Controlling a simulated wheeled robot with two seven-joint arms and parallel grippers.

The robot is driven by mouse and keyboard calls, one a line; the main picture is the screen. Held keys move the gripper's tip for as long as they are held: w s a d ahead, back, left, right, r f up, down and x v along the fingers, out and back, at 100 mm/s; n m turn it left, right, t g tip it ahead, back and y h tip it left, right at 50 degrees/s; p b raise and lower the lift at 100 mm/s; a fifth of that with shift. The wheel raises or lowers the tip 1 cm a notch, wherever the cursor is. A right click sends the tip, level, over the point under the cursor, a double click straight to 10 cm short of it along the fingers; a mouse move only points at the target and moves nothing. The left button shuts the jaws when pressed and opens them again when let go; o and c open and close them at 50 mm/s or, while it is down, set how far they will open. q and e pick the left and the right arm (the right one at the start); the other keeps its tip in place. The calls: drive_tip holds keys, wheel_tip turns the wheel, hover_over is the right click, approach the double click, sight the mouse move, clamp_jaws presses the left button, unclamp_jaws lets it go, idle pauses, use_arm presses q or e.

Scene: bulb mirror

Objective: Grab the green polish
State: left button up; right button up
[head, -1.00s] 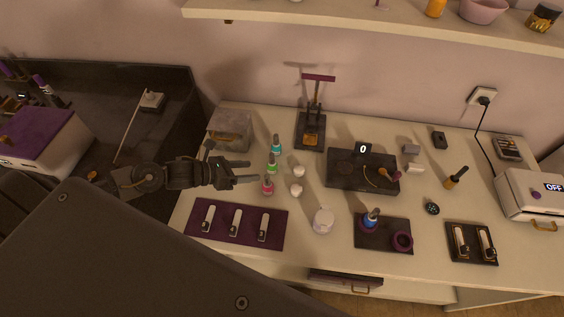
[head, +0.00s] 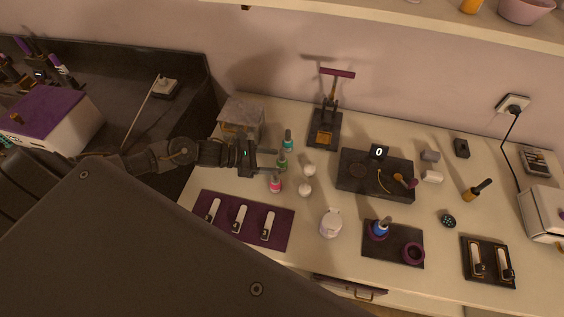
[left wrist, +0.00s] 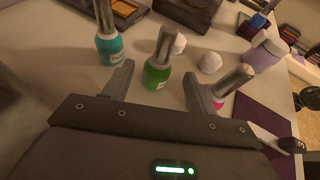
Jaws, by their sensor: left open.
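The green polish (head: 282,163) is a small bottle with a grey cap. It stands upright on the cream table between the teal polish (head: 288,140) and the pink polish (head: 275,185). My left gripper (head: 274,163) is open beside it, fingers pointing at it. In the left wrist view the green polish (left wrist: 157,72) is ahead, between the two open fingertips (left wrist: 160,80). The teal polish (left wrist: 109,45) stands outside the left finger and the pink polish (left wrist: 228,85) outside the right finger. Whether a finger touches the green bottle cannot be told. My right gripper is not in view.
Two white balls (head: 307,190) sit just right of the bottles. A purple mat (head: 222,205) with several small tools lies in front. A stone-like box (head: 241,118) stands behind, and a black scale-like tray (head: 355,190) lies to the right.

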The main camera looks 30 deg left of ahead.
sight(285, 162)
use_arm(q)
drive_tip(key=shift+w+d, duration=0.1)
drive_tip(key=p+x, duration=0.2)
drive_tip(key=x, duration=0.2)
drive_tip(key=shift+w+d+f+p, duration=0.1)
drive_tip(key=shift+w+f+p, duration=0.1)
drive_tip(key=shift+p, duration=0.1)
drive_tip(key=shift+w+d+f, duration=0.1)
drive_tip(key=shift+d+f, duration=0.05)
drive_tip(key=shift+f, duration=0.05)
drive_tip(key=c, duration=1.1)
